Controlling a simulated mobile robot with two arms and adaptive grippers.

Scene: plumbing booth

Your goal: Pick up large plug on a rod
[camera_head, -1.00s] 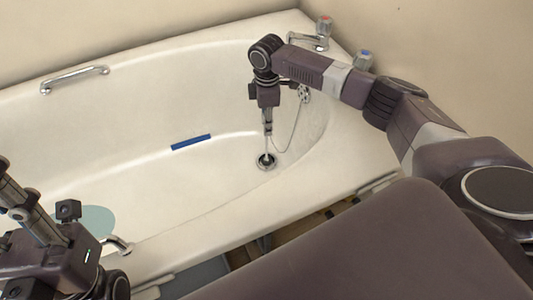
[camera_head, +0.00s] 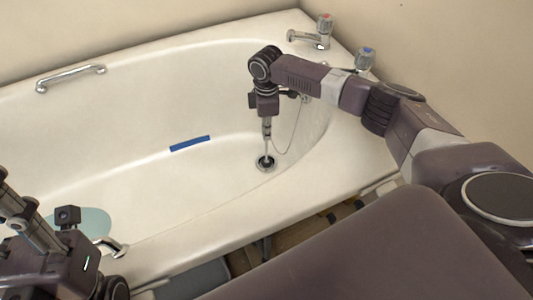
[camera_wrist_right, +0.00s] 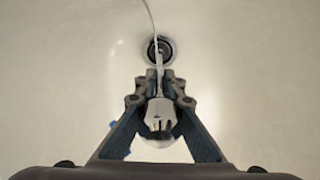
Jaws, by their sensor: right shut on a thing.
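The large plug (camera_head: 266,161) is a dark disc at the bath's drain, with a thin upright rod above it. In the right wrist view the plug (camera_wrist_right: 160,49) shows dark within the drain ring, and the rod ends in a shiny chrome knob (camera_wrist_right: 160,116) between the fingers. I cannot tell whether the plug is seated or slightly raised. My right gripper (camera_head: 267,136) points down above the drain, shut on the rod; its fingertips (camera_wrist_right: 160,86) also show in the wrist view. My left arm is at the lower left, its fingers not clearly visible.
The white bathtub (camera_head: 190,222) surrounds the right gripper. A thin chain (camera_head: 295,132) hangs close beside it. Taps (camera_head: 322,32) stand on the far right corner. A blue strip (camera_head: 190,143) and a pale teal round thing (camera_head: 92,222) lie to the left. Chrome handles (camera_head: 70,76) line the sides.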

